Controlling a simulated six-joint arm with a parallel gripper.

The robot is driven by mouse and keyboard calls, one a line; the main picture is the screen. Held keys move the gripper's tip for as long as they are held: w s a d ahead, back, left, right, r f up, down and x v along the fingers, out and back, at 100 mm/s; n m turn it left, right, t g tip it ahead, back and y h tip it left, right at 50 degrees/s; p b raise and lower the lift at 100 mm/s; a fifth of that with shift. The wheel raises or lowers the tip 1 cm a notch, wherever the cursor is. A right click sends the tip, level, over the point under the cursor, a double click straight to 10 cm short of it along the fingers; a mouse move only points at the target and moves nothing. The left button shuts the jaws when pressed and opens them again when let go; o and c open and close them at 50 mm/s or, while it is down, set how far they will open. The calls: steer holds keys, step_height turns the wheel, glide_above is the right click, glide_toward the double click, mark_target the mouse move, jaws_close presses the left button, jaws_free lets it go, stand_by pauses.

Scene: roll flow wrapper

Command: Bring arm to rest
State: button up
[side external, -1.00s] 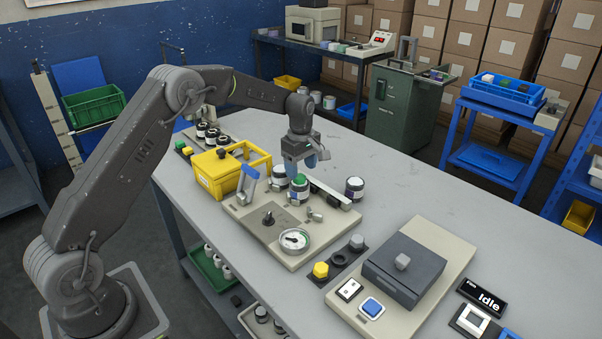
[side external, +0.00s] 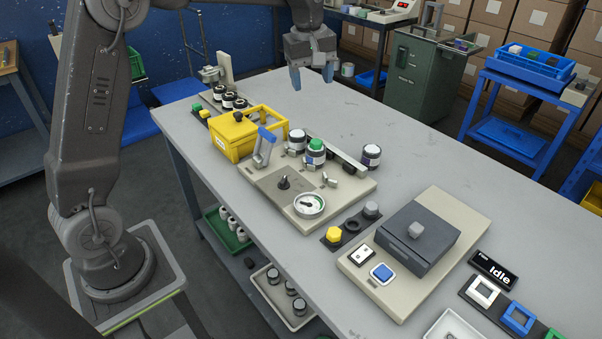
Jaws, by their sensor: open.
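My gripper (side external: 312,77) hangs in the air over the far part of the table, above and beyond the flow wrapper panel. Its two blue-tipped fingers point down and stand apart, with nothing between them. The beige panel (side external: 352,195) lies on the grey table (side external: 440,160). It carries a blue-handled lever (side external: 265,143), a black knob (side external: 284,183), a round gauge (side external: 309,205) and a roll with a green top (side external: 316,152). My gripper touches none of these.
A yellow bin (side external: 235,137) stands left of the panel. A dark grey lidded box (side external: 411,252) sits on a second beige base at the front right, near an "Idle" display (side external: 494,270). A dark green cabinet (side external: 425,80) stands behind the table. The right back of the table is clear.

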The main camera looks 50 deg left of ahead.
steer(key=s+d+r+m+t, duration=0.1)
steer(key=s+d+r+m, duration=0.15)
steer(key=s, duration=0.45)
steer(key=s+d+r+m+t, duration=0.1)
steer(key=s+d+r+m, duration=0.2)
steer(key=s, duration=0.4)
steer(key=s+d+f+m+t, duration=0.1)
steer(key=s+f+m, duration=0.2)
steer(key=s, duration=0.4)
steer(key=s+d+f+m+t, duration=0.1)
steer(key=s+d+f+m, duration=0.1)
steer(key=s+m, duration=0.3)
steer(key=shift+s+f, duration=0.55)
steer(key=shift+s, duration=0.7)
